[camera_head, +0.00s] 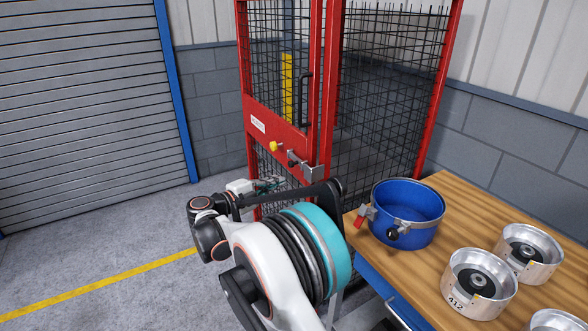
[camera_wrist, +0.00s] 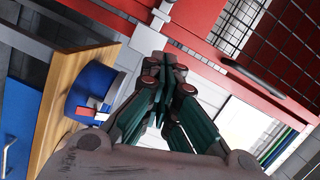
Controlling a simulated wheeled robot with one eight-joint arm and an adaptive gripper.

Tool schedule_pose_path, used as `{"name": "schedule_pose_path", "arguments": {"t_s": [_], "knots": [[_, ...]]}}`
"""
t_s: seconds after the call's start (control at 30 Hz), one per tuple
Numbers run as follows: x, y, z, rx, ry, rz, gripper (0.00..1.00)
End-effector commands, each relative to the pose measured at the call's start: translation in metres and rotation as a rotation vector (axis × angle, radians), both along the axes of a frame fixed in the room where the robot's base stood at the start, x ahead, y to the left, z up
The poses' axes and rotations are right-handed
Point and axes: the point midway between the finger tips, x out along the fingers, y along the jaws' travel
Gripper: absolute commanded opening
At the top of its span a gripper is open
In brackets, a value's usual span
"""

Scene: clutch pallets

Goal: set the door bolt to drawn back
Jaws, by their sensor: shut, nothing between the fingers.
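The red mesh cage door (camera_head: 275,128) carries a grey metal door bolt (camera_head: 306,167) with a dark knob, low on its rail by the post. I cannot tell clearly how far the bolt is slid. A yellow knob (camera_head: 273,146) sits on the rail left of it. My gripper (camera_head: 272,183) is just below and left of the bolt, apart from it as far as I can see. In the wrist view my gripper (camera_wrist: 170,64) has its fingers together and empty, pointing toward the red frame. A pale grey metal piece (camera_wrist: 162,12) shows beyond the fingertips, perhaps part of the bolt.
A wooden table (camera_head: 458,205) at right holds a blue drum (camera_head: 405,225) with a clamp band and several silver clutch units (camera_head: 478,285). My arm passes close to the table's left edge. The floor at left is clear, up to a roller shutter (camera_head: 85,100).

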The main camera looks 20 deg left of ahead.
Motion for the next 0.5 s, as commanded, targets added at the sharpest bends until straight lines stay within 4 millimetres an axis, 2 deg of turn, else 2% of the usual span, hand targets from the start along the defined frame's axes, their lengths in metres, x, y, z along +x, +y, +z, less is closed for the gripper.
{"name": "schedule_pose_path", "arguments": {"t_s": [0.27,0.37,0.5], "knots": [[0.002,-0.001,0.000,0.000,-0.001,0.000,0.00],[0.008,-0.004,0.000,0.000,-0.001,0.000,0.00],[0.027,-0.015,-0.003,0.000,-0.002,-0.002,0.00]]}}
